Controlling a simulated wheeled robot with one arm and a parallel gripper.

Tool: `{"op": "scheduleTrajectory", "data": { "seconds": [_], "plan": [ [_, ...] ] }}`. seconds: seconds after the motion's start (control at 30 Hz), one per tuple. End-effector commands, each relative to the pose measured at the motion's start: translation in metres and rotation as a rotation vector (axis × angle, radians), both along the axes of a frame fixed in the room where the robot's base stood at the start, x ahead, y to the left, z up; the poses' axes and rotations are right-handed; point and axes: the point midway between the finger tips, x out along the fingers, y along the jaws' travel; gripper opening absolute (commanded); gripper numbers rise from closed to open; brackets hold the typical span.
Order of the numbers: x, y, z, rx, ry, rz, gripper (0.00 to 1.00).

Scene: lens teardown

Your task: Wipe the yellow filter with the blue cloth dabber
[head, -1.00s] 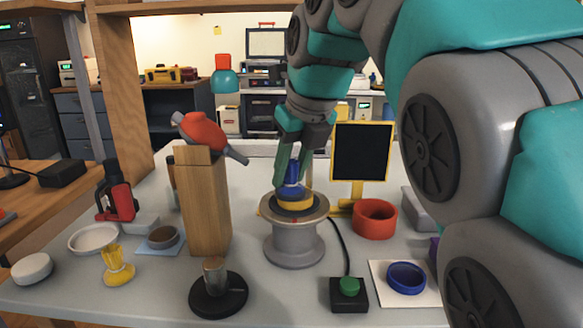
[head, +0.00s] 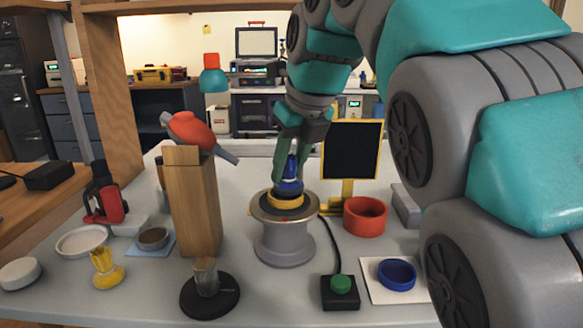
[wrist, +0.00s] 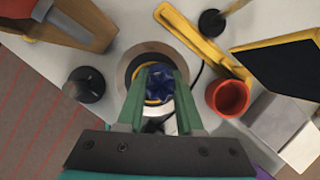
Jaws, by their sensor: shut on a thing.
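My gripper (head: 289,160) is shut on the blue cloth dabber (head: 289,187), upright between its green fingers. The dabber also shows in the wrist view (wrist: 160,84) between the fingertips. The yellow filter (head: 285,204) is a ring on top of the grey round pedestal (head: 285,240), directly under the dabber. The dabber appears to be at or just above the filter; I cannot tell whether they touch. In the wrist view the dabber hides most of the filter, and a yellow edge (wrist: 152,102) shows beside it.
A wooden block (head: 194,210) with a red-and-grey tool stands left of the pedestal. A black panel on a yellow stand (head: 350,152) and a red ring cup (head: 365,217) are to the right. A green button box (head: 340,291) and a blue ring (head: 397,273) lie in front.

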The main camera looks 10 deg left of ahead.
Motion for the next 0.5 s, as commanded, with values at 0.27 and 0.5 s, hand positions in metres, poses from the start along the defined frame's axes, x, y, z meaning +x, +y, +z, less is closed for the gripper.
{"op": "scheduleTrajectory", "data": {
  "seconds": [0.27,0.5],
  "plan": [
    [0.0005,0.0053,-0.0007,0.000,-0.001,0.000,0.00],
    [0.0009,0.0059,0.0055,0.002,-0.002,0.001,0.00]
  ]
}}
